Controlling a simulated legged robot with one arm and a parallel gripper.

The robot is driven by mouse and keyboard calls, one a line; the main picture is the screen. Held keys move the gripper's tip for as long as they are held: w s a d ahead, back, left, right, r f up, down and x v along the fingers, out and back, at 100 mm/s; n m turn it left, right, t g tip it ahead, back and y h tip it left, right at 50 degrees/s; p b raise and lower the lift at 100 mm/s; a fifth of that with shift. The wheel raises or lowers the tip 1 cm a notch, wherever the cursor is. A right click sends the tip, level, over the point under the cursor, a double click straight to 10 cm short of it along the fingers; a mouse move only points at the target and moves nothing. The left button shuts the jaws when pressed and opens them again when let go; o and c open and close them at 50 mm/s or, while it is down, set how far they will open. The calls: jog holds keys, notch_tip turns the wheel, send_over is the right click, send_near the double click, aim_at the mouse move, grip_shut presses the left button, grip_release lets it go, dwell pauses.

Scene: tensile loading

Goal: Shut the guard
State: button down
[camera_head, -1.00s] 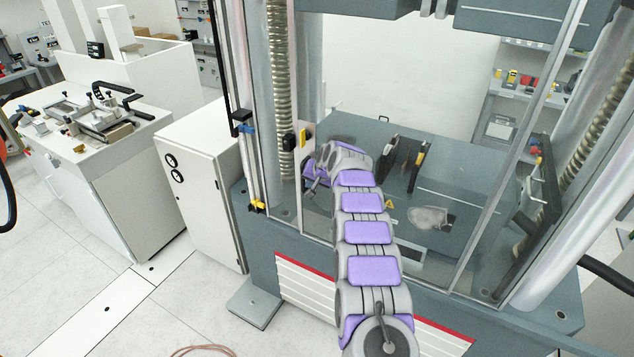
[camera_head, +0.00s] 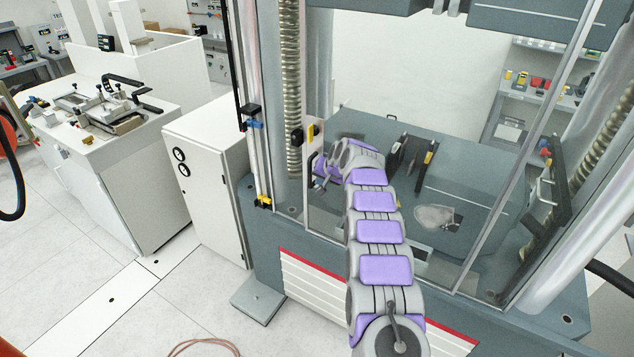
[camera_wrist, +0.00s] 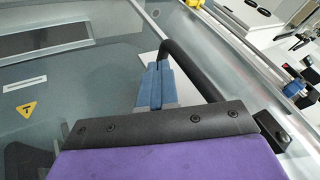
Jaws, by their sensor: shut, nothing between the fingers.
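The guard (camera_head: 527,147) is a clear panel with thin grey edges at the front of the tall grey testing machine. I cannot tell exactly how far it stands open. A black bar handle (camera_wrist: 193,72) shows close up in the wrist view, and a dark handle (camera_head: 313,163) shows at the left in the head view. My gripper (camera_wrist: 155,70) has blue fingers pressed together, with nothing between them. They are beside the handle, on its left in the wrist view; I cannot tell whether they touch it. In the head view my gripper (camera_head: 319,184) is partly hidden by my purple-padded wrist.
The machine's column and ribbed screw (camera_head: 290,90) stand left of my arm. A white cabinet (camera_head: 210,185) with two dials is farther left. A second dark handle (camera_head: 552,190) is at the right. Dark grips (camera_head: 412,160) stand inside the machine.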

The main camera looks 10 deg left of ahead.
jog(key=s+d+r, duration=0.6)
jog(key=d+r, duration=0.2)
jog(key=r, duration=0.1)
jog(key=s+d+r+g+b, duration=0.2)
jog(key=s+b, duration=0.2)
jog(key=s, duration=1)
jog(key=s+d+f+g+h+b, duration=0.1)
jog(key=s+d, duration=0.4)
jog(key=s, duration=1)
jog(key=s+d+f+g+h+b, duration=0.2)
jog(key=s+d+f, duration=0.3)
jog(key=s, duration=1.1)
jog(key=s+d+f+g+h+b, duration=0.1)
jog(key=s+d, duration=0.6)
jog(key=s, duration=0.8)
notch_tip(320, 180, down, 2)
jog(key=shift+s+n+g+h+b, duration=0.35)
jog(key=shift+g+b, duration=0.35)
jog(key=shift+b, duration=0.4)
jog(key=shift+d, duration=0.3)
